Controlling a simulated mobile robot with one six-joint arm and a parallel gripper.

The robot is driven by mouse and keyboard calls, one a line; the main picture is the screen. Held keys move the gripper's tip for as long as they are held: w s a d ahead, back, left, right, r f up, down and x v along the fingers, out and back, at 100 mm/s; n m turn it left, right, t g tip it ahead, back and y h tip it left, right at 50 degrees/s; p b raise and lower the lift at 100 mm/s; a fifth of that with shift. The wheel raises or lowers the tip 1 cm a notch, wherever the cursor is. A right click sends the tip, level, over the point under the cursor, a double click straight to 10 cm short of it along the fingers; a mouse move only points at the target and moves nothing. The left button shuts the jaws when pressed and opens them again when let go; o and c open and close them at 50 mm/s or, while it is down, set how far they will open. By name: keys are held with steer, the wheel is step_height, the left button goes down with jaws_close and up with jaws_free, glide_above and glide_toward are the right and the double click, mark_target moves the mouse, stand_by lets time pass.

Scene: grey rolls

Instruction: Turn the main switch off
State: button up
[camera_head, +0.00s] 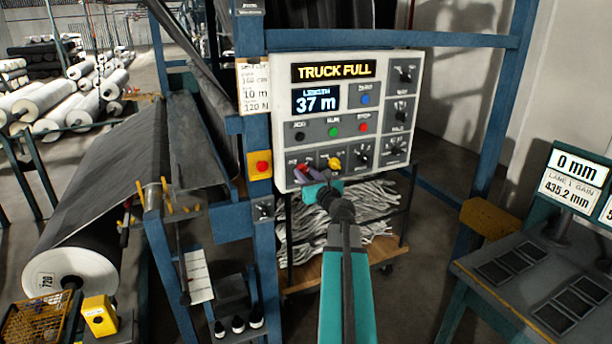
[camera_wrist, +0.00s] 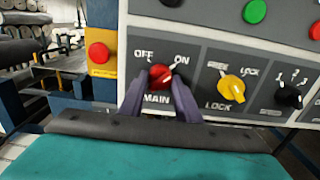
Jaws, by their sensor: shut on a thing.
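The main switch (camera_wrist: 160,76) is a red rotary knob above the label MAIN, with OFF at its upper left and ON at its upper right. Its white pointer mark leans to the upper right, towards ON. My gripper (camera_wrist: 159,90) is shut on the knob, one purple finger on each side. In the head view my gripper (camera_head: 307,174) reaches the lower left of the white control panel (camera_head: 282,125) and hides most of the knob.
A yellow LOCK knob (camera_wrist: 231,88) sits close to the right of the switch, with a black knob (camera_wrist: 288,95) beyond it. A red button on a yellow box (camera_head: 259,167) is at the left. The panel's display (camera_head: 333,71) reads TRUCK FULL.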

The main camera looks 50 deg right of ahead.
steer(key=shift+f+n+b, duration=0.15)
steer(key=shift+n+b, duration=0.35)
steer(key=shift+b, duration=0.2)
steer(key=n+b, duration=0.5)
steer(key=b, duration=0.1)
steer(key=n+b, duration=1.2)
steer(key=b, duration=0.1)
steer(key=shift+d+r, duration=0.1)
steer(key=shift+r, duration=0.25)
steer(key=o, duration=1.1)
steer(key=shift+s, duration=0.1)
